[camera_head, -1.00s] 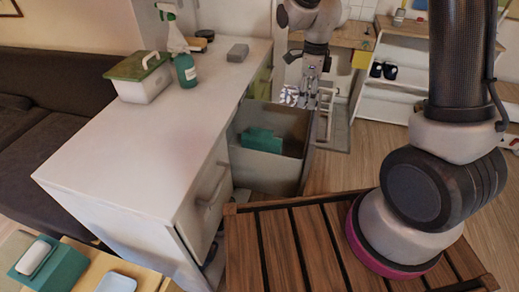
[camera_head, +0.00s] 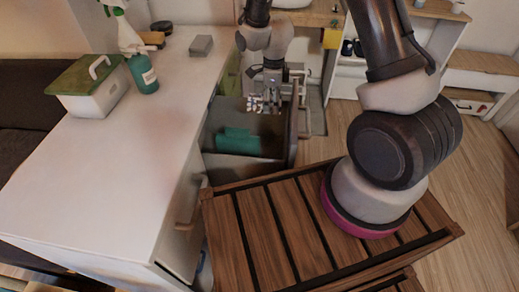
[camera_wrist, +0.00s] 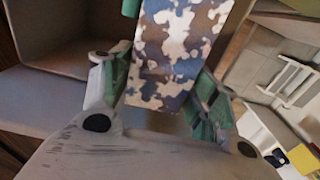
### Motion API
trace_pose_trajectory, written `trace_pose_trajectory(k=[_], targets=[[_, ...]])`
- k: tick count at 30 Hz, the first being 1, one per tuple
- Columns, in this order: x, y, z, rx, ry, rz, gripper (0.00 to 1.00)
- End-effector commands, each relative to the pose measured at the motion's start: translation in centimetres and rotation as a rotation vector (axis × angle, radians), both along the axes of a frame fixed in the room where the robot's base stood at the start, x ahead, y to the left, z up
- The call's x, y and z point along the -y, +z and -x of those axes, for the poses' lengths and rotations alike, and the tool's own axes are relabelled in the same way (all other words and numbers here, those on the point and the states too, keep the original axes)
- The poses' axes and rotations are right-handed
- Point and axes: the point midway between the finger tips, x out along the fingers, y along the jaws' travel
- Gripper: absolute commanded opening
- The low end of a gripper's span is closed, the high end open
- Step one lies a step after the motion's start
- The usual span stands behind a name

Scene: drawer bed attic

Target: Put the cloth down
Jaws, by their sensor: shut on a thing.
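The cloth (camera_wrist: 178,45) has a camouflage pattern of white, grey-blue and brown, and it hangs between my fingers in the wrist view. My gripper (camera_wrist: 158,95) is shut on it. In the head view, my gripper (camera_head: 268,92) is small and far off, over the back part of an open drawer (camera_head: 292,135). The cloth (camera_head: 254,104) shows there as a small pale patch at the fingertips. I cannot tell whether its lower end touches the drawer.
A folded teal item (camera_head: 238,142) lies in the drawer. The white cabinet top (camera_head: 120,180) holds a green-lidded box (camera_head: 92,88), a spray bottle (camera_head: 142,72) and a grey block (camera_head: 201,45). A slatted wooden surface (camera_head: 290,225) is in front. Shelves stand at the back right.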

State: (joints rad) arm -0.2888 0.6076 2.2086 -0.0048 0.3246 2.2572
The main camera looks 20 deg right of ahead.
Motion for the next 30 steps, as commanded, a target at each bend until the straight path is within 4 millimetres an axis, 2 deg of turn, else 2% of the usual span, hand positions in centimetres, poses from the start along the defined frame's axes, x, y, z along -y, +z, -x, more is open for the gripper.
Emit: trace_pose_trajectory(k=[1, 15, 18, 21, 26, 30], targets=[[0.1, -1.8, 0.2, -0.007, 0.0, 0.002, 0.33], [0.1, -15.6, 0.2, -0.005, 0.001, 0.001, 0.33], [0.0, -17.8, 0.1, -0.003, 0.0, 0.0, 0.33], [0.0, -19.2, 0.1, -0.002, 0.0, -0.001, 0.33], [0.0, -20.2, 0.0, -0.001, 0.001, -0.001, 0.33], [0.0, -22.1, 0.0, -0.002, 0.0, -0.001, 0.33]])
